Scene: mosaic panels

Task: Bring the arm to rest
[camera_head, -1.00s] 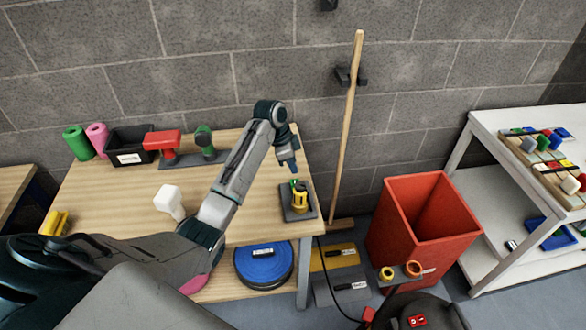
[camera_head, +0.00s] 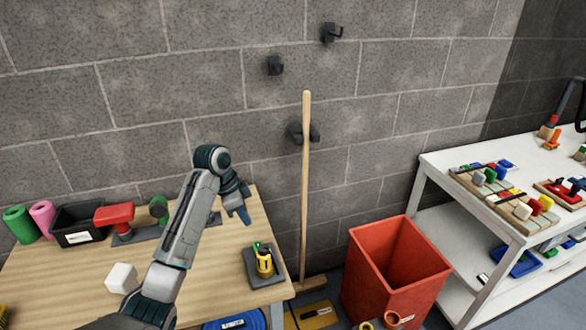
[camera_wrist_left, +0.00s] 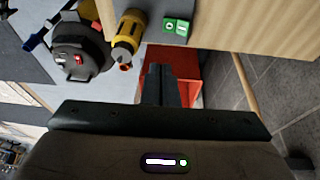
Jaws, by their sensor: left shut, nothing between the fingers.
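My left arm comes in from the lower left in the head view and reaches up over the wooden workbench (camera_head: 60,275). My left gripper (camera_head: 246,219) points down above the right part of the bench, behind a dark pad (camera_head: 268,279) that holds a yellow and black tool (camera_head: 263,260). In the left wrist view the gripper (camera_wrist_left: 160,72) shows as two dark fingers closed together with nothing between them. The yellow tool (camera_wrist_left: 127,38) also shows there, apart from the fingers. My right gripper is not in view.
A wooden broom (camera_head: 305,180) leans against the wall right of the bench. A red bin (camera_head: 372,284) stands on the floor beside it. A white shelf (camera_head: 450,195) with mosaic panels is at right. A white block (camera_head: 121,278) and black box (camera_head: 79,237) are on the bench.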

